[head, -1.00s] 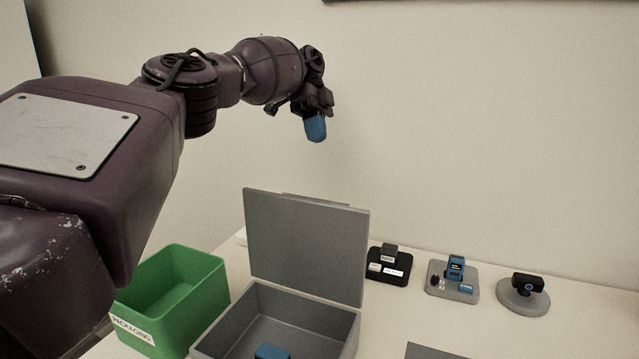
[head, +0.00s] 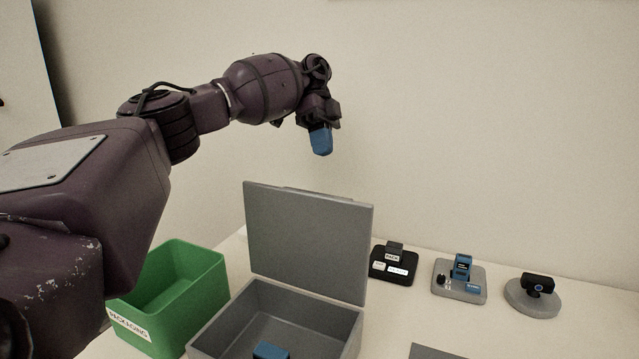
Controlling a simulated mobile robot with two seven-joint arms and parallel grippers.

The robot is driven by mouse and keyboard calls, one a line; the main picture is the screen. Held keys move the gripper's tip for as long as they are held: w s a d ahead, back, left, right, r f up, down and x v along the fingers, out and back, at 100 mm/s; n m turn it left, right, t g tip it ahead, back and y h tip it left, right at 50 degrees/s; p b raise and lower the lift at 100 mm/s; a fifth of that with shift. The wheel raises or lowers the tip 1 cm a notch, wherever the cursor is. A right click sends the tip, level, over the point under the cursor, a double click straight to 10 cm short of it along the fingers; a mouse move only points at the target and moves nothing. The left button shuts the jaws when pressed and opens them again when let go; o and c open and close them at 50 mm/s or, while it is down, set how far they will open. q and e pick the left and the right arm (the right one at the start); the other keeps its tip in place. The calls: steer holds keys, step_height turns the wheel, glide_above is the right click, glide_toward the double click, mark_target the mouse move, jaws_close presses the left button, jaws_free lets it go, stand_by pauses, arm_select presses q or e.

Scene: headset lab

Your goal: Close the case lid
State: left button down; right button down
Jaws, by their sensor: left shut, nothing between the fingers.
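The grey case (head: 238,312) stands open on the table at the lower middle of the head view. Its lid (head: 308,240) stands upright at the back of the case. A blue item (head: 271,350) lies inside the case, partly cut off by the bottom edge. My left gripper (head: 321,142), with blue fingertips, is shut and empty, pointing down. It appears above the lid in the picture, not touching it. My right gripper is not in view.
A green bin (head: 187,277) with a packaging label stands left of the case. To the right are a black stand (head: 394,267), a grey stand with blue parts (head: 459,280) and a round grey base with a small black camera (head: 532,296). A wall (head: 480,120) is behind.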

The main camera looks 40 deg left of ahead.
arm_select(q)
steer(key=s+d+f, duration=0.3)
steer(key=s+f, duration=0.2)
steer(key=s, duration=0.1)
steer(key=shift+d+f+b, duration=0.15)
steer(key=shift+b, duration=0.3)
stand_by(0.4)
